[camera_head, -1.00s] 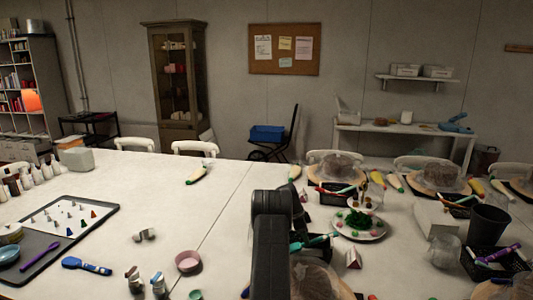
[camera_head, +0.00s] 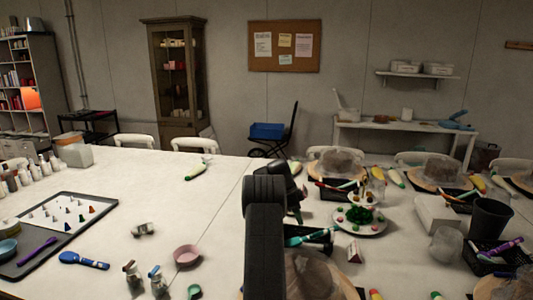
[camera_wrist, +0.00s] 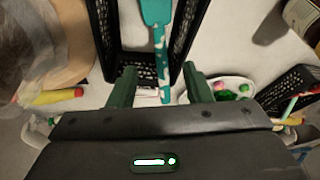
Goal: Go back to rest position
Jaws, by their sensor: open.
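My gripper (camera_wrist: 160,82) shows in the wrist view with its two green fingers apart and nothing held between them. A teal-handled tool (camera_wrist: 159,48) lies beyond the fingers, across a black basket (camera_wrist: 97,30). A white plate with pink and green pieces (camera_wrist: 234,88) is right of the fingers. The black basket (camera_head: 322,252) with the teal tool (camera_head: 305,239) is just right of my arm.
The white table (camera_head: 225,215) is fairly clear left of my arm, with a pink bowl (camera_head: 187,256) and small jars near the front. A tray (camera_head: 100,208) lies at the left. Plates, baskets, a dark cup (camera_head: 490,218) and domed turntables (camera_head: 437,170) crowd the right.

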